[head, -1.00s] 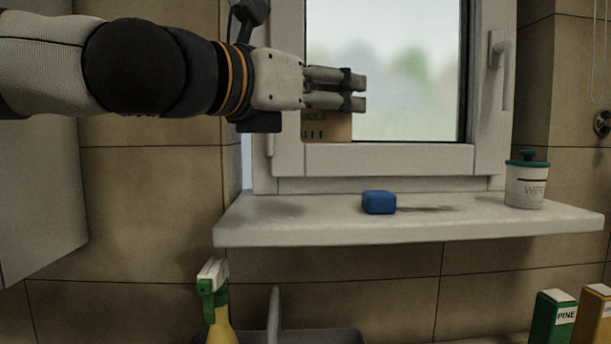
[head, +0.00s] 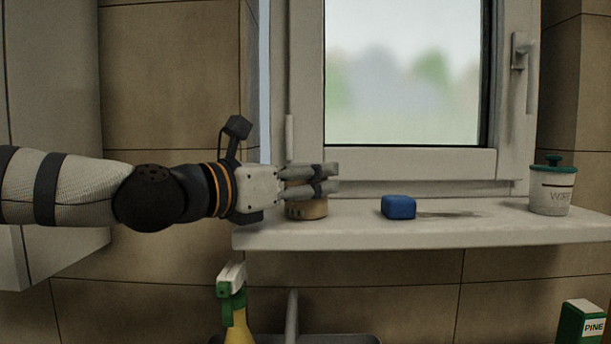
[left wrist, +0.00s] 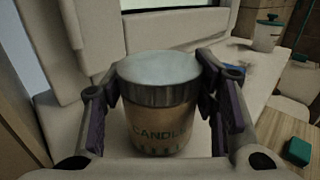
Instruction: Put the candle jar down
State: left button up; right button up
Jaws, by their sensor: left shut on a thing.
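The candle jar (left wrist: 160,112) is a tan jar with a grey lid and the word CANDLE on it, upright in the left wrist view. My left gripper (head: 325,180) is shut around it, with fingers on both sides near the lid. In the head view the lower part of the candle jar (head: 306,210) shows below the fingers, at the left end of the white window sill (head: 350,234). Its base appears at or just above the sill; I cannot tell whether it touches. My right gripper is not in view.
A blue block (head: 398,207) sits on the sill to the right of the jar. A white wipes tub (head: 551,190) with a teal lid stands at the sill's right end. A spray bottle (head: 236,310) and a green PINE box (head: 582,323) are below. The window is behind.

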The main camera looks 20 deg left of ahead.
pick_arm(q)
jog(key=o, duration=1.3)
jog(key=shift+s+r, duration=0.1)
jog(key=shift+r, duration=0.1)
jog(key=v, duration=1.1)
jog(key=shift+s+a+f, duration=0.1)
jog(key=shift+s+a, duration=0.1)
jog(key=shift+s, duration=0.15)
